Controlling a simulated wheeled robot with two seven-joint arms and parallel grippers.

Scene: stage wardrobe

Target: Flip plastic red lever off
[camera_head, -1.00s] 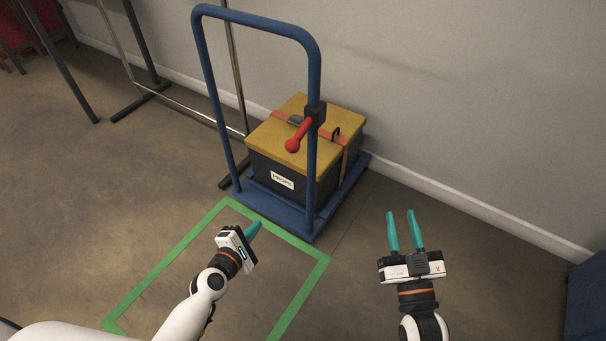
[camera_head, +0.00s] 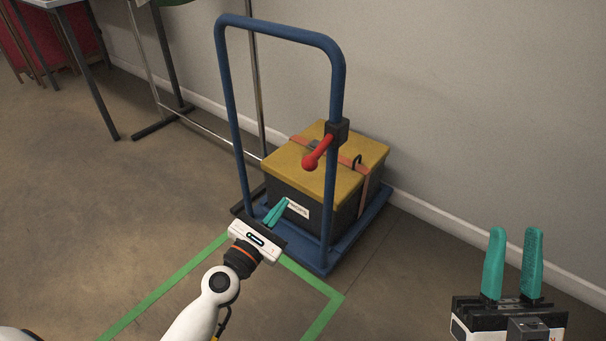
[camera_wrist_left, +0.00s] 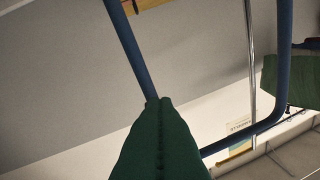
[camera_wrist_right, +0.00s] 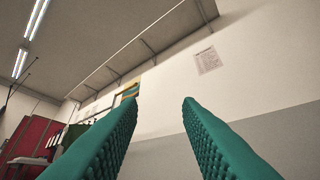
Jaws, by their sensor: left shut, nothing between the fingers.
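The red lever (camera_head: 318,154) has a round knob at its lower left end and a black mount (camera_head: 337,131) on the right upright of the blue cart handle (camera_head: 338,85). It slants down and to the left. My left gripper (camera_head: 277,211) is shut and empty, below and left of the lever and apart from it in the head view. In the left wrist view its green fingers (camera_wrist_left: 160,135) are pressed together, with the blue handle frame (camera_wrist_left: 133,45) beyond; the lever does not show there. My right gripper (camera_head: 512,263) is open and empty, far to the right of the cart.
A black box with a yellow lid (camera_head: 285,161) and an orange strap sits on the blue cart base (camera_head: 320,258). Green tape (camera_head: 165,287) marks the floor in front. A metal rack stands behind at left, and the wall is close behind the cart.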

